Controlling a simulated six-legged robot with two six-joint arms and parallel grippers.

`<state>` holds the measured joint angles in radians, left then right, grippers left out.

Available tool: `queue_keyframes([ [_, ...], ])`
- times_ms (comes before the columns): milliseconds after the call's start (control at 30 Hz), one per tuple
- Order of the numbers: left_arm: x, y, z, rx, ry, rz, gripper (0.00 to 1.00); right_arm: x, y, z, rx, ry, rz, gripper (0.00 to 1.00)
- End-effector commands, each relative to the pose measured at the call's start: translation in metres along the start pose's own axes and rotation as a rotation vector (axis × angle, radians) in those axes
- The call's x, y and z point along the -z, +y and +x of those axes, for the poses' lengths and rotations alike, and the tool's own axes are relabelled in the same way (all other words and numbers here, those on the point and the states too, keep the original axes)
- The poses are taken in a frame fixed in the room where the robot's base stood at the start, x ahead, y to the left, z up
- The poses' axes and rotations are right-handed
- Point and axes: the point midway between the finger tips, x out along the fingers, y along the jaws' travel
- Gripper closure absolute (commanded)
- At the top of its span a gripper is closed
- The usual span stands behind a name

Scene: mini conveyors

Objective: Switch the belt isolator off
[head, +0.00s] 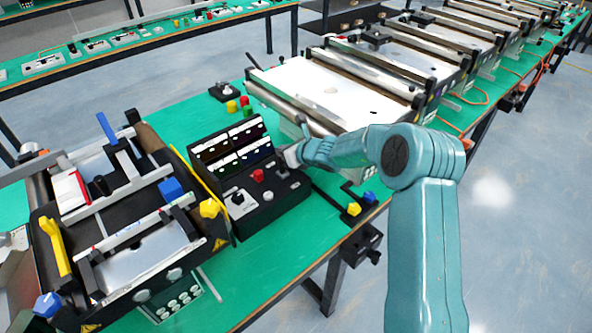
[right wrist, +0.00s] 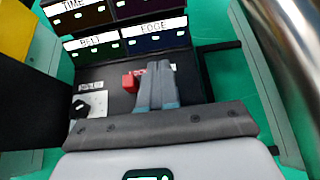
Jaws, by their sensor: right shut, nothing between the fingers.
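A black control box (head: 262,208) stands on the green bench in the head view. Its sloped front has a black knob on a white plate (head: 238,201), a red button (head: 257,175), a pale round button (head: 268,196) and a small switch (head: 281,170). In the right wrist view the black knob (right wrist: 80,106) is at left and the red button (right wrist: 129,82) in the middle. I cannot read which control is the isolator. My right gripper (head: 293,157) is shut and empty, over the right side of the panel; its fingers (right wrist: 158,72) hide part of it. My left gripper is out of view.
Label panels (right wrist: 92,43) reading TIME, BELT and EDGE sit above the controls. A machine with yellow and blue handles (head: 52,245) stands close on the left. A white-topped conveyor (head: 330,90) lies behind. Blue and yellow knobs (head: 354,209) sit near the bench's front edge.

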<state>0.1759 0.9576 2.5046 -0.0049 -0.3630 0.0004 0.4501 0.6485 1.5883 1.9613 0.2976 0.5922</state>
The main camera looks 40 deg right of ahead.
Motion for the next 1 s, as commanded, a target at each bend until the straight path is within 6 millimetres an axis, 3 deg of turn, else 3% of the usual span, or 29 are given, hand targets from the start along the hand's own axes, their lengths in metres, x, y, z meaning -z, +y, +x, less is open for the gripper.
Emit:
queue_keyframes([
  [500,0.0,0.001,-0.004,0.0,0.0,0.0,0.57,-0.016,0.001,0.025,-0.001,-0.001,0.0,1.0],
  [1000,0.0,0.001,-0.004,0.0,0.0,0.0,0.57,-0.018,0.0,0.031,-0.001,0.0,0.0,1.0],
])
